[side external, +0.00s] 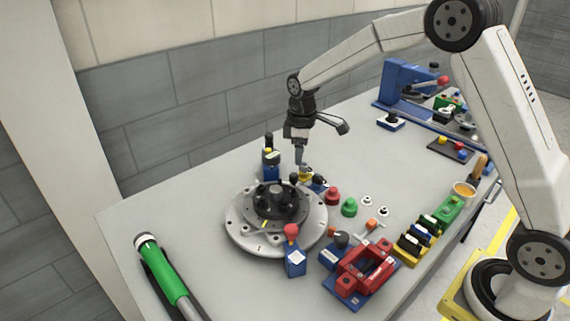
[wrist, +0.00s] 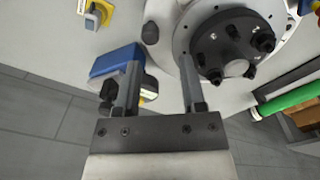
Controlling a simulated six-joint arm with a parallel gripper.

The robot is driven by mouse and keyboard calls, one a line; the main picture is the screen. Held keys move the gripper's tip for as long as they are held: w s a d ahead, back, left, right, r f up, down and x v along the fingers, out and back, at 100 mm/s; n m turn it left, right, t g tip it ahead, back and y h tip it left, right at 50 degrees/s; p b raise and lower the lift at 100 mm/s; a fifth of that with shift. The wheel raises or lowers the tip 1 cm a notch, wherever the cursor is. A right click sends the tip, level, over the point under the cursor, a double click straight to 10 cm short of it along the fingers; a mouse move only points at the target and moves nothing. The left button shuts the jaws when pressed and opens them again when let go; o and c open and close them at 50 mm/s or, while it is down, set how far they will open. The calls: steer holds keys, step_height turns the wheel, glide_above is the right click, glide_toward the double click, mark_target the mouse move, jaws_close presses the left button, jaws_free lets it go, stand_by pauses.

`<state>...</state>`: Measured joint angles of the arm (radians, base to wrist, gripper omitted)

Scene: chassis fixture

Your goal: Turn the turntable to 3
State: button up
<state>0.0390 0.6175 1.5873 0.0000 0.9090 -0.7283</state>
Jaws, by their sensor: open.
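The turntable (side external: 240,238) is a round light-grey disc on the table, with a dark hub (side external: 276,205) carrying several bolts or studs on top. A small yellow mark shows on its front side; I cannot read any numbers. In the wrist view the turntable's dark hub (wrist: 228,48) fills the upper right. My gripper (side external: 299,161) points down just behind the turntable and above it. In the wrist view my gripper (wrist: 158,80) is open and empty, its right finger close to the hub's edge and its left finger over a blue block (wrist: 116,62).
A blue block with a red knob (side external: 295,258) stands at the turntable's front edge, and a dark-topped blue one (side external: 270,160) behind it. Red and green knobs (side external: 349,207) and a red fixture (side external: 368,268) lie to the right. A green cylinder (side external: 165,275) lies left. The table's back left is clear.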

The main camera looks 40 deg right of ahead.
mark_target(294, 174)
steer(key=shift+w+d+f+n, duration=0.1)
steer(key=shift+w+n, duration=0.15)
steer(key=shift+w, duration=0.35)
steer(key=shift+w+d+f+n, duration=0.1)
steer(key=shift+w+n, duration=0.15)
steer(key=shift+w, duration=0.35)
steer(key=shift+f, duration=0.15)
steer(key=shift+f, duration=3.75)
jaws_close()
